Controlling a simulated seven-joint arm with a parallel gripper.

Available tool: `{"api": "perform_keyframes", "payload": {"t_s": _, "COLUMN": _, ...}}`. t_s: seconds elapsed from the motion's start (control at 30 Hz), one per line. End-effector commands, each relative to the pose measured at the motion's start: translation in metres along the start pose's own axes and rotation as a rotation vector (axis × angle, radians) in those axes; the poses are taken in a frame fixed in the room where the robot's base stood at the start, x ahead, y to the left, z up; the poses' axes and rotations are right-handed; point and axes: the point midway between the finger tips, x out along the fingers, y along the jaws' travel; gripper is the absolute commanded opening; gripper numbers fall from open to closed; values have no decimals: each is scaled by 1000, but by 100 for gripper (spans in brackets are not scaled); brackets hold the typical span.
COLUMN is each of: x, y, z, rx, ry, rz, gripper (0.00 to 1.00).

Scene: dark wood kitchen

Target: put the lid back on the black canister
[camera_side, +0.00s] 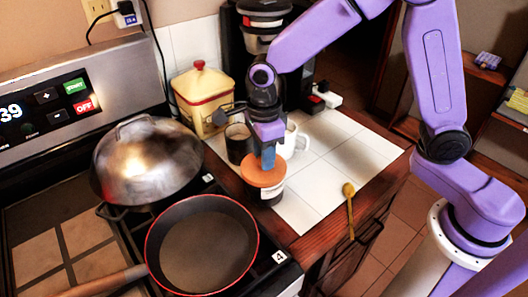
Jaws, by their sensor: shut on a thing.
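A round orange-brown lid (259,177) is held flat by my gripper (268,160), whose jaws point down and are shut on its top. The black canister (271,197), with a pale label, stands on the white tiled counter near its front left edge. The lid is directly over the canister and hides its mouth. I cannot tell from this view whether the lid touches the rim or is slightly above it.
A dark mug (237,147) and a white mug (288,146) stand close behind the canister. A yellow tin (199,97) and coffee maker (262,22) are farther back. A wooden spoon (349,205) lies right. A frying pan (205,248) and domed pan (147,160) occupy the stove.

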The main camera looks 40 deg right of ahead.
Motion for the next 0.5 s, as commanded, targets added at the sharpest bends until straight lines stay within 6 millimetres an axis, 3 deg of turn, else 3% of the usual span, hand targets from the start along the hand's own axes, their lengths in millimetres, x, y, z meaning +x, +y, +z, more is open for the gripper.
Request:
{"api": "perform_keyframes", "payload": {"t_s": 0.27, "x": 0, "y": 0, "z": 0, "rx": 0, "ry": 0, "rz": 0, "gripper": 3}}
{"api": "perform_keyframes", "payload": {"t_s": 0.3, "x": 0, "y": 0, "z": 0, "rx": 0, "ry": 0, "rz": 0, "gripper": 38}}
{"api": "perform_keyframes", "payload": {"t_s": 0.37, "x": 0, "y": 0, "z": 0, "rx": 0, "ry": 0, "rz": 0, "gripper": 58}}
{"api": "perform_keyframes", "payload": {"t_s": 0.5, "x": 0, "y": 0, "z": 0, "rx": 0, "ry": 0, "rz": 0, "gripper": 61}}
